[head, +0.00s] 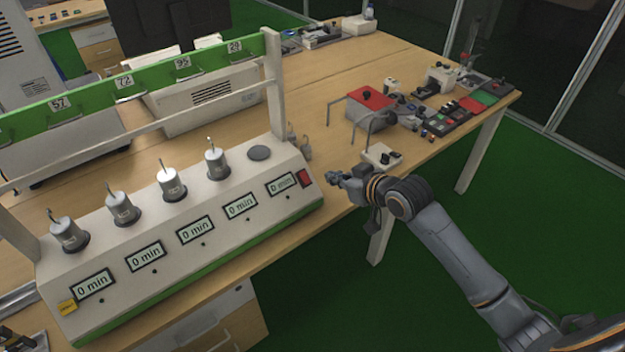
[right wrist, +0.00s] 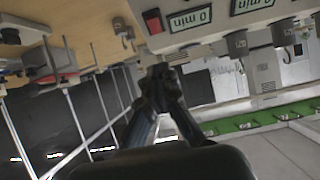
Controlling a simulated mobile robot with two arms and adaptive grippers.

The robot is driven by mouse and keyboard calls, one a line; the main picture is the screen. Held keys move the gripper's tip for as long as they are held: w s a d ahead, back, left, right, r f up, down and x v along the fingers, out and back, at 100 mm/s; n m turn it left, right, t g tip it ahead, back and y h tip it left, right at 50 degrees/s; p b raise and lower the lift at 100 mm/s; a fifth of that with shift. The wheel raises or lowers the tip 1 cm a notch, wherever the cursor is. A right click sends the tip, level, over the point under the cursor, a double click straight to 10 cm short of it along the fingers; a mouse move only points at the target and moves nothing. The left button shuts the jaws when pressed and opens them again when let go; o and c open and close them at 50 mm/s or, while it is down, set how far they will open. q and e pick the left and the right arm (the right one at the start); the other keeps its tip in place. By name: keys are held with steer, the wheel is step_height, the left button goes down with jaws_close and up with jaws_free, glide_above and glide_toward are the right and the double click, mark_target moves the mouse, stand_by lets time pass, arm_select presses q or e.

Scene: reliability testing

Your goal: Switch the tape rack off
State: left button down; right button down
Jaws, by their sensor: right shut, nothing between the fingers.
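The tape rack (head: 222,208) is a cream sloped console with several "0 min" displays and metal weights on round pads, under a green numbered rail (head: 140,84). Its red switch (head: 304,178) is at the right end of the front face. In the right wrist view the red switch (right wrist: 153,21) shows at the top, upside down beside a display. My right gripper (head: 334,177) is shut and empty, just right of the switch and apart from it. In the right wrist view the right gripper (right wrist: 158,75) is below the switch. My left gripper is not in view.
A small white box with black knobs (head: 382,156) stands on the table close behind my right gripper. A red-topped device (head: 370,98) and several control boxes are farther back. The wooden table (head: 330,205) is bare between rack and gripper.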

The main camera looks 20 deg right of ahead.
glide_above(307, 181)
steer(key=s+d, duration=0.1)
steer(key=s, duration=0.2)
step_height(307, 181, down, 4)
steer(key=shift+w+f+p, duration=0.2)
steer(key=shift+f+p, duration=0.4)
steer(key=shift+f, duration=0.65)
steer(key=shift+w+a+f, duration=0.1)
steer(key=shift+w+f, duration=0.05)
steer(key=shift+f, duration=0.6)
steer(key=f+b, duration=0.1)
steer(key=b, duration=0.2)
steer(key=shift+f+t, duration=0.35)
steer(key=shift+t, duration=0.05)
steer(key=shift+r+b, duration=0.1)
steer(key=shift+b, duration=0.3)
steer(key=shift+r+p, duration=0.3)
steer(key=shift+p, duration=0.1)
steer(key=shift+r, duration=0.1)
steer(key=shift+r+p, duration=0.65)
steer(key=shift+p, duration=0.05)
